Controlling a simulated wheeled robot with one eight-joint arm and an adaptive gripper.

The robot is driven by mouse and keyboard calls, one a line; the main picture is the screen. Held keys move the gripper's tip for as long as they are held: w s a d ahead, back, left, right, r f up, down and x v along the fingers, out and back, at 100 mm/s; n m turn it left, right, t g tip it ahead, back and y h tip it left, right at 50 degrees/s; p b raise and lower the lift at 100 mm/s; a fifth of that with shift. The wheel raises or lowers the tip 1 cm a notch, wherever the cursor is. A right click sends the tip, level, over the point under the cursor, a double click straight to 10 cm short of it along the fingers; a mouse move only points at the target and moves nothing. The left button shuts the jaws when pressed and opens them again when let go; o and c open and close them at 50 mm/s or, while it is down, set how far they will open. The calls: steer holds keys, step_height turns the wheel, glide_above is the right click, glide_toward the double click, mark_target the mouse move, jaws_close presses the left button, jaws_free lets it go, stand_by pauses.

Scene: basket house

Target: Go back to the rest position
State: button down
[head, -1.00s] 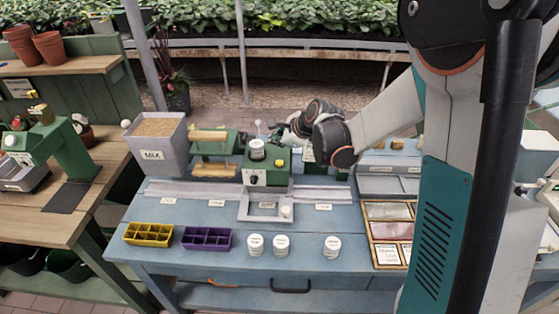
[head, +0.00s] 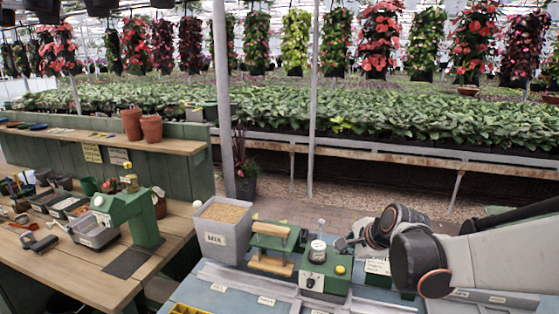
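My arm reaches in from the right edge of the head view, over the blue bench (head: 215,292).
A grey bin (head: 226,238) of brown grain and a green press (head: 274,247) stand left of the device. A wooden bench (head: 75,265) with a green stand (head: 140,218) is at the left. A grey post (head: 312,110) rises behind. Planted beds (head: 400,125) lie beyond.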

steer(key=s+d+n+h+b, duration=0.1)
steer(key=s+n+h+b, duration=0.2)
steer(key=s+n, duration=1.4)
steer(key=s, duration=0.9)
steer(key=shift+s+d+r+g, duration=0.2)
steer(key=shift+s+r+g, duration=0.1)
steer(key=shift+r+g, duration=0.1)
